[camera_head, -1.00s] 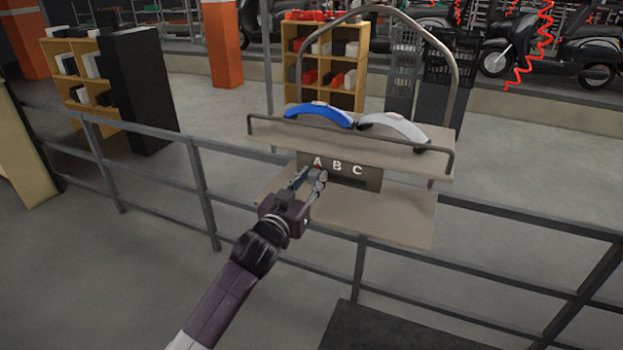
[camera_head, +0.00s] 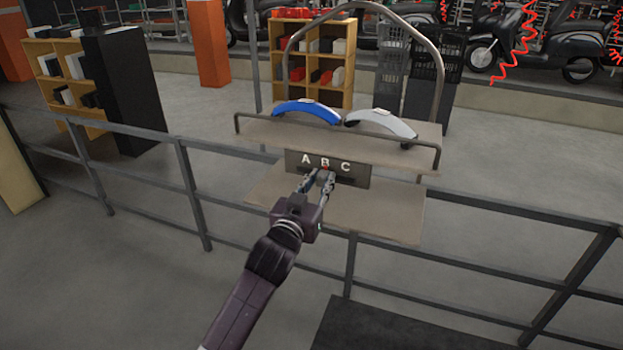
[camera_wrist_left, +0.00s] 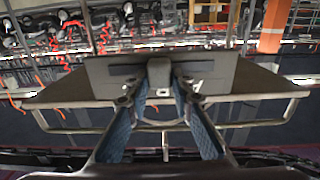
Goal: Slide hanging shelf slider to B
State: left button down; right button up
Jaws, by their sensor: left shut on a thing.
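The hanging shelf (camera_head: 345,210) has a dark panel (camera_head: 357,172) marked A, B and C under its upper board. My left gripper (camera_head: 319,180) is at the panel, just below the B, shut on the slider. A small red mark shows under the B. In the left wrist view the slider (camera_wrist_left: 159,74) is a grey block in the panel's slot, between the fingertips of my left gripper (camera_wrist_left: 158,92). In the head view the fingers mostly hide the slider. My right gripper is out of view.
A blue curved piece (camera_head: 307,109) and a white one (camera_head: 382,124) lie on the upper board (camera_head: 260,130).

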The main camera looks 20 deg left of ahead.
pick_arm(q)
jog(key=c, duration=1.7)
grip_release()
jog(key=shift+a, duration=0.1)
jog(key=s, duration=1.2)
jog(key=shift+a, duration=0.2)
